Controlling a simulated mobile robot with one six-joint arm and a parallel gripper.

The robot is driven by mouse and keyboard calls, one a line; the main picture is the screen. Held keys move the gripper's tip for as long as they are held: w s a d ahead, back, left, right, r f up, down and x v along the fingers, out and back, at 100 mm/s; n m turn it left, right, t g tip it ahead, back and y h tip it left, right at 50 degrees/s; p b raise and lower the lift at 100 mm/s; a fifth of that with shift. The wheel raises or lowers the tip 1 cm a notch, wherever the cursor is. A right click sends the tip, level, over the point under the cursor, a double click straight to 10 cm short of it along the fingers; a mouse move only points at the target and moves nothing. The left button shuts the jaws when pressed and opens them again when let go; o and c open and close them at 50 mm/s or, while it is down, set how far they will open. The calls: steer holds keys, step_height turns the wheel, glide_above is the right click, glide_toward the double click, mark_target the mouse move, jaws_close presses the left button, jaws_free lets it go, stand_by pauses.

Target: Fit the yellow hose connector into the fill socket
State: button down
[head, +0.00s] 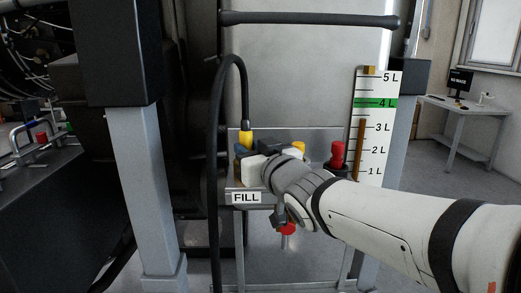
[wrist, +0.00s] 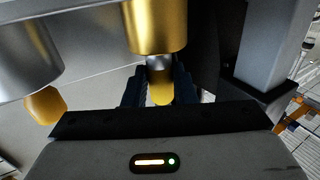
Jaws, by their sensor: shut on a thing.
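The yellow hose connector (head: 246,139) hangs upright at the end of a black hose (head: 243,85) that loops over from above. My gripper (head: 248,151) is shut on the connector at the panel. In the wrist view my dark fingers (wrist: 158,92) stand on both sides of the yellow connector (wrist: 161,84), and a short silver part shows at its end. That end lines up with a brass-coloured socket (wrist: 157,28), close against it; I cannot tell how deep it sits. In the head view the socket is mostly hidden by my gripper, above the FILL label (head: 246,198).
A silver fitting with a yellow cap (wrist: 45,105) stands beside the socket; a yellow cap (head: 298,147) also shows in the head view. A red fitting (head: 337,155) and the level scale (head: 377,125) are to the right. A grey post (head: 150,190) stands left.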

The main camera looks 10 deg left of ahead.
steer(key=shift+f+b, duration=0.7)
steer(key=shift+f, duration=0.05)
steer(key=c, duration=1.1)
jaws_free()
steer(key=v, duration=0.8)
steer(key=shift+p, duration=0.45)
